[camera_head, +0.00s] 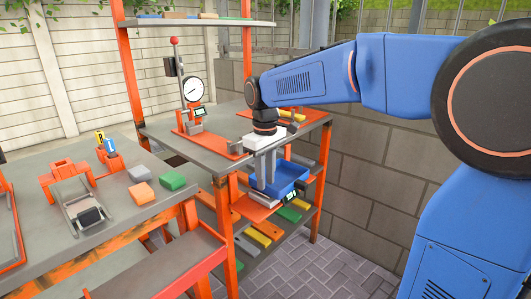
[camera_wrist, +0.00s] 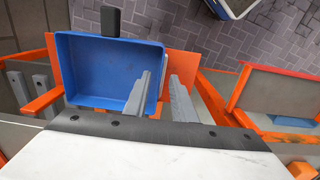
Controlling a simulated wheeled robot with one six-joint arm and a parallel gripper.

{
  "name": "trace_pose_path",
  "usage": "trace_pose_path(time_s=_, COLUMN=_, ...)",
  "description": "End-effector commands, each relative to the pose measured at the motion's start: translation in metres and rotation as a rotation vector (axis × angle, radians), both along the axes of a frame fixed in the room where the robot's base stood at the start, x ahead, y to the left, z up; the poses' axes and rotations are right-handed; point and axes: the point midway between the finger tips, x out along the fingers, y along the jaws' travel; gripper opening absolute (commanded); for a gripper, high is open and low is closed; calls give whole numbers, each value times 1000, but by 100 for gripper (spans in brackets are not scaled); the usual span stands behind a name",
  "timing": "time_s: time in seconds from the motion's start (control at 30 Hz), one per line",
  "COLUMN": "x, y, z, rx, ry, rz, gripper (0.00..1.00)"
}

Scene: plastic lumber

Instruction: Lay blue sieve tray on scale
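The blue sieve tray (camera_head: 291,174) is in the lower middle of the head view, over an orange board (camera_head: 252,207) of the rack. A grey scale with a dark display (camera_head: 290,196) shows under its front edge. The tray appears level and resting on the scale, though their contact is mostly hidden. The wrist view shows the empty tray (camera_wrist: 100,72) from above, with a dark piece sticking out past its far edge. My gripper (camera_head: 265,178) points down at the tray's side. Its fingers (camera_wrist: 162,78) are apart, with the left one over the tray's right rim and a visible gap between them.
The rack's upper deck (camera_head: 225,130) holds a dial gauge stand (camera_head: 193,90). A lower shelf holds several coloured boards (camera_head: 258,237). A grey workbench (camera_head: 120,205) with grey and green blocks stands at left. Orange rack posts and a block wall are close to my arm.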

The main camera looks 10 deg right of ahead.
Motion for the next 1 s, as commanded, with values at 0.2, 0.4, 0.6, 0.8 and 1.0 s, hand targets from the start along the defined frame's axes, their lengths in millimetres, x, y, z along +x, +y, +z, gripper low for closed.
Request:
trace_pose_path(time_s=0.2, x=1, y=1, z=38, rx=2, ry=-4, rz=0, gripper=24)
trace_pose_path(time_s=0.4, x=0, y=1, z=78, rx=1, ry=-3, rz=0, gripper=24)
trace_pose_path(time_s=0.6, x=0, y=1, z=118, rx=1, ry=-3, rz=0, gripper=24)
trace_pose_path(time_s=0.8, x=0, y=1, z=148, rx=0, ry=-1, rz=0, gripper=24)
trace_pose_path(time_s=1.0, x=-1, y=1, z=163, rx=0, ry=0, rz=0, gripper=24)
